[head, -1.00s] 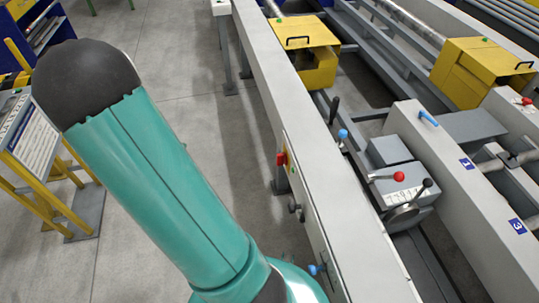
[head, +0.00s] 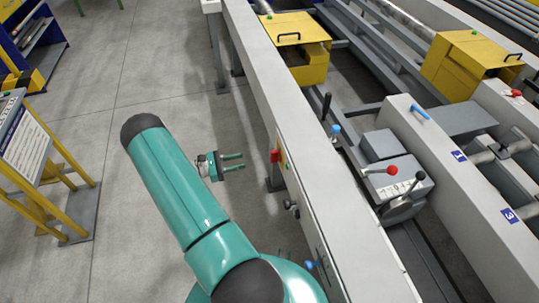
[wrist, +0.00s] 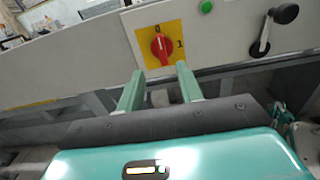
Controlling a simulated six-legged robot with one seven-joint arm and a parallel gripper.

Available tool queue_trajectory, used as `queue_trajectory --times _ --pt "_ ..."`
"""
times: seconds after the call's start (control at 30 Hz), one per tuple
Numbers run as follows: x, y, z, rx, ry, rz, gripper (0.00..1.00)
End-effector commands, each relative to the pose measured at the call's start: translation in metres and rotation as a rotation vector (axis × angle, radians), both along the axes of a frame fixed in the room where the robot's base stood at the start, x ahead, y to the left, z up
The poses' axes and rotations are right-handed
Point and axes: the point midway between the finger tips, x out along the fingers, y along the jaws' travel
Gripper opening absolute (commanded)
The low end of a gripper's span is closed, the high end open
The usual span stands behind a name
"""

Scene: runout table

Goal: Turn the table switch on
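The table switch (wrist: 161,46) is a red rotary knob on a yellow plate marked 0 and 1, on the grey side panel of the runout table. In the wrist view its knob stands about upright, towards the 0. In the head view the switch (head: 276,156) shows edge-on as a small red knob. My gripper (wrist: 160,82) is open and empty, its two green fingers apart just below and in front of the knob, not touching it. In the head view my gripper (head: 242,162) points right towards the panel, with a gap left.
A green button (wrist: 206,7) and a black lever handle (wrist: 264,38) sit right of the switch. The long table beam (head: 300,130) runs along my right. A yellow stand with a sign (head: 28,140) is at left. The floor between is clear.

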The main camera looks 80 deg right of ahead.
Motion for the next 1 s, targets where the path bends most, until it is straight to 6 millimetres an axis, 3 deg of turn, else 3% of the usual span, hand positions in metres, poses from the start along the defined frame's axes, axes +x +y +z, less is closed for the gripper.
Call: queue_trajectory --times 0.6,1.0 --pt "-0.098 -0.057 0.001 0.001 -0.003 -0.005 0.36" --pt "-0.110 -0.065 0.001 0.000 -0.004 -0.001 0.36"
